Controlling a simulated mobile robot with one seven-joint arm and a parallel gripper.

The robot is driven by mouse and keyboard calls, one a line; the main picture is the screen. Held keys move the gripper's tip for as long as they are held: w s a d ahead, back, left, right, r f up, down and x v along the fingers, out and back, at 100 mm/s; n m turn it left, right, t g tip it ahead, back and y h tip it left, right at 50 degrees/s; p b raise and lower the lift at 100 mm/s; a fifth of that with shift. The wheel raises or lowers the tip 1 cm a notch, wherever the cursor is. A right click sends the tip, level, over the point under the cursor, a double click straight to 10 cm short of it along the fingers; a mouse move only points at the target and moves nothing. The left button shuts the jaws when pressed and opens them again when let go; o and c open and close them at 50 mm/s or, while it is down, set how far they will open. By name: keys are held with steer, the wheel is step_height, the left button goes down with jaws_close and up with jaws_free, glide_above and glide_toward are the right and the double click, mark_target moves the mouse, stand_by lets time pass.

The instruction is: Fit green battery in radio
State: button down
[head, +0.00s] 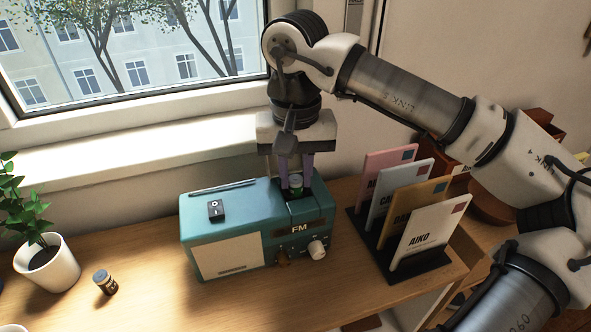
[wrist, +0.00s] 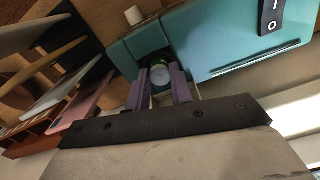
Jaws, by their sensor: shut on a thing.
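The teal radio (head: 222,238) stands on the wooden desk below the window, with an FM label and knobs on its front. My gripper (head: 296,186) points down over an opening at the right of the radio's top. It is shut on the green battery (head: 296,181), which is upright at this opening; how deep it sits is hard to tell. In the wrist view, the battery's round end (wrist: 160,76) shows between the purple fingers of my gripper (wrist: 162,88), with the radio (wrist: 215,40) around and beyond it.
A dark-labelled small jar or battery (head: 105,282) stands left of the radio, near a potted plant (head: 47,262). A rack (head: 425,268) with several upright cards is close on the right. The window wall is behind. A black switch piece (head: 216,210) lies on the radio's top.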

mark_target(296, 179)
steer(key=shift+f+b, duration=0.35)
steer(key=shift+f, duration=0.05)
steer(key=c, duration=1.2)
jaws_free()
steer(key=shift+r, duration=0.1)
steer(key=shift+c, duration=0.2)
steer(key=shift+r+p, duration=0.45)
steer(key=shift+p, duration=0.05)
step_height(296, 179, up, 12)
steer(key=shift+f, duration=0.15)
